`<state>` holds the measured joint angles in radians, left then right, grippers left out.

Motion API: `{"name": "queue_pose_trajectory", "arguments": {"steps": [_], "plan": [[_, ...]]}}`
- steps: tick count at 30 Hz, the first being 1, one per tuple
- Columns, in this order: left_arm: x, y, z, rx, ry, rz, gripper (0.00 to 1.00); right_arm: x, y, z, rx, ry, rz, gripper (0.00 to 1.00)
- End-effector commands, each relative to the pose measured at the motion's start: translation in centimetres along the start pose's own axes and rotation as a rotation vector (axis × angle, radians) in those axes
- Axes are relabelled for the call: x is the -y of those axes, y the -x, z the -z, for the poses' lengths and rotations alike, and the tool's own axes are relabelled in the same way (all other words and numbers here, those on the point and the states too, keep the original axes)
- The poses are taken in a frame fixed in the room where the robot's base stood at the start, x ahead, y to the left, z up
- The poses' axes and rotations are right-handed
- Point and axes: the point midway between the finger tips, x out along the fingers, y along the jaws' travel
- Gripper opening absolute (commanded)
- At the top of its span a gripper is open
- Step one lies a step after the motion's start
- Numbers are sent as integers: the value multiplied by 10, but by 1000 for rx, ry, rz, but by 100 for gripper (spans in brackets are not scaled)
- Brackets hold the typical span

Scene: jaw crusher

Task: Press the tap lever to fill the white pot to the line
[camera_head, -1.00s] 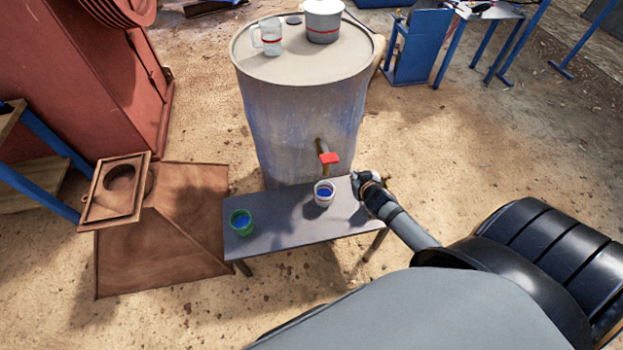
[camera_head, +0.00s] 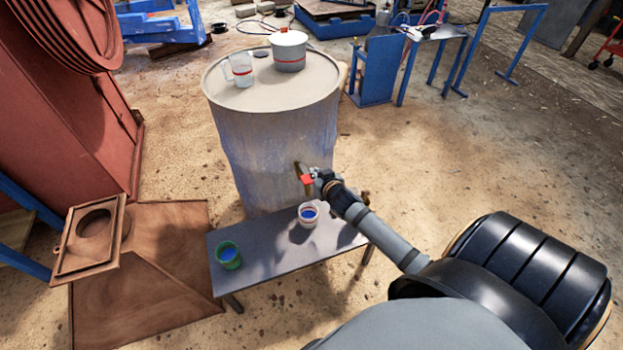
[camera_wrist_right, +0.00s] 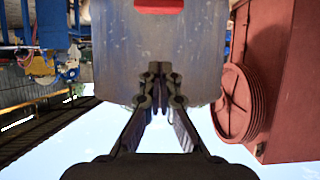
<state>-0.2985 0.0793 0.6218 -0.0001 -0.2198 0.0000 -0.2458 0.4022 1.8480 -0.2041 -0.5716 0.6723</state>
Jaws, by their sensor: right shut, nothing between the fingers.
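The tap with its red lever (camera_head: 307,179) sticks out from the front of the grey drum (camera_head: 265,150). My right gripper (camera_head: 316,173) is shut and empty, its tips right at the red lever; I cannot tell if they touch it. In the right wrist view the closed fingers (camera_wrist_right: 155,75) point at the drum, and the red lever (camera_wrist_right: 158,6) shows at the top edge. The fill line cannot be made out. My left gripper is not in view.
A glass jug (camera_head: 239,72) and a lidded pot with a red band (camera_head: 289,62) stand on the drum. Red machinery (camera_head: 60,110) fills the left side.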

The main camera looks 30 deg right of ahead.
Motion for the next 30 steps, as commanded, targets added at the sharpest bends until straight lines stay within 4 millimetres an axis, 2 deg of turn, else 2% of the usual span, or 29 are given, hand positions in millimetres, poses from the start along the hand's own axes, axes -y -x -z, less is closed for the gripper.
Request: {"name": "queue_pose_trajectory", "arguments": {"steps": [1, 7, 9, 15, 27, 30], "plan": [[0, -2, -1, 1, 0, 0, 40, 0, -12, 0, -1, -5, -1, 0], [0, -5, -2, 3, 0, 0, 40, 0, -54, 1, -1, -3, 0, 0], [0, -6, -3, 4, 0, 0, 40, 0, -55, -16, 5, -2, 0, 0], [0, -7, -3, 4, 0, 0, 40, 0, -60, -35, 0, 0, 0, 0], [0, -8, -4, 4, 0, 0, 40, 0, -60, -39, -1, 0, 1, 0], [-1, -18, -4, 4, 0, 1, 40, 0, -63, -44, -12, 2, 0, 0]]}}
